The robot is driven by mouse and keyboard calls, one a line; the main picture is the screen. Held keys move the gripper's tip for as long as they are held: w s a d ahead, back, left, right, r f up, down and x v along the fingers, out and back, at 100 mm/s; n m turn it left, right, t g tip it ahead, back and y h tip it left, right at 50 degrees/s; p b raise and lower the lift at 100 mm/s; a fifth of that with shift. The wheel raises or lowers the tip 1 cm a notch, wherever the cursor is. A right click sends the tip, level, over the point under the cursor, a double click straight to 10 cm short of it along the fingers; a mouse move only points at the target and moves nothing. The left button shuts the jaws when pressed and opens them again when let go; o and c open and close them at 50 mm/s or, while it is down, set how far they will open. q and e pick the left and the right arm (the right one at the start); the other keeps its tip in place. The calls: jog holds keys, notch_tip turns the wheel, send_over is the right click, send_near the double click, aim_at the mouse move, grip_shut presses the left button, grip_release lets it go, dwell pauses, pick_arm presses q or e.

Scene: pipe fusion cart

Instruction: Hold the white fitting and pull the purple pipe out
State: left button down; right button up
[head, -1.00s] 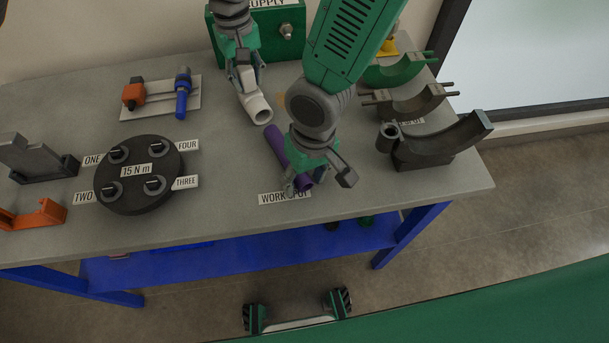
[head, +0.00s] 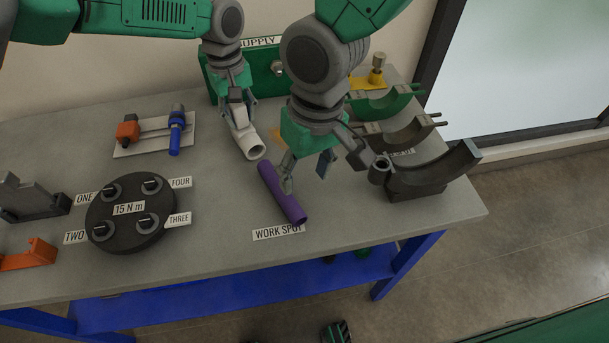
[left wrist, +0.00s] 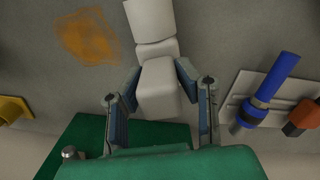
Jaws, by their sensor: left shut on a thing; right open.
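The white fitting (head: 246,138) lies near the back middle of the table, its open end facing the front. My left gripper (head: 238,108) is shut on its rear part; the left wrist view shows the fitting (left wrist: 158,88) between both fingers (left wrist: 160,85). The purple pipe (head: 284,198) lies on the table in front of the fitting, its near end by the WORK SPOT label. The pipe appears apart from the fitting, with a small gap between their ends. My right gripper (head: 306,172) is open and empty, just right of the pipe; one finger overlaps the pipe in the picture.
Curved holders (head: 430,172) stand at the right. A black round plate (head: 132,225) marked 15 N m is at the left, with a blue and orange tool set (head: 153,135) behind it. The green SUPPLY box (head: 272,85) stands at the back. Front middle is clear.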

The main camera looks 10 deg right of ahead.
pick_arm(q)
jog(key=shift+s+f, duration=0.1)
jog(key=shift+f, duration=0.1)
jog(key=c, duration=1.3)
grip_release()
jog(key=shift+o, duration=0.9)
jog(key=shift+r, duration=0.15)
jog(key=shift+r, duration=0.25)
jog(key=r, duration=0.7)
jog(key=w+r, duration=0.1)
jog(key=r, duration=0.3)
jog(key=shift+w+a, duration=0.1)
jog(key=shift+a, duration=0.05)
